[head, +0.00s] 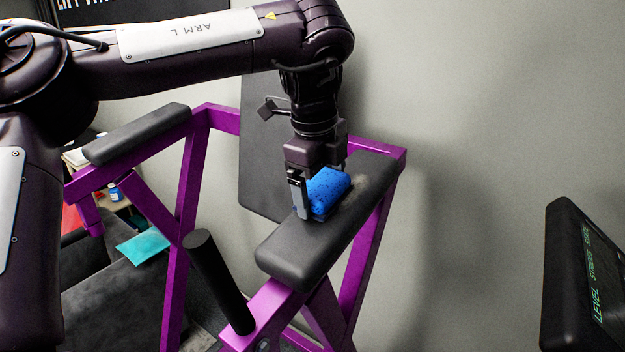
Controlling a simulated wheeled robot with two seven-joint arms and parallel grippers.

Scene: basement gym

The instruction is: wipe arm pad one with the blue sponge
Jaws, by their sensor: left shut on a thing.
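The blue sponge (330,188) is held in my left gripper (314,200), which is shut on it and points down. The sponge is at the top of the black arm pad (292,257) on the right side of the purple frame, seemingly touching it. A pale dusty patch (372,176) shows on this pad beyond the sponge. A second black arm pad (137,133) is on the left side of the frame. No label shows which pad is number one. My right gripper is not in view.
The purple frame (186,190) carries both pads, with a dark backrest (262,150) between them and a black handle (219,281) in front. A dark console (585,275) stands at right. A teal cloth (143,246) and a small bottle (115,192) are at left.

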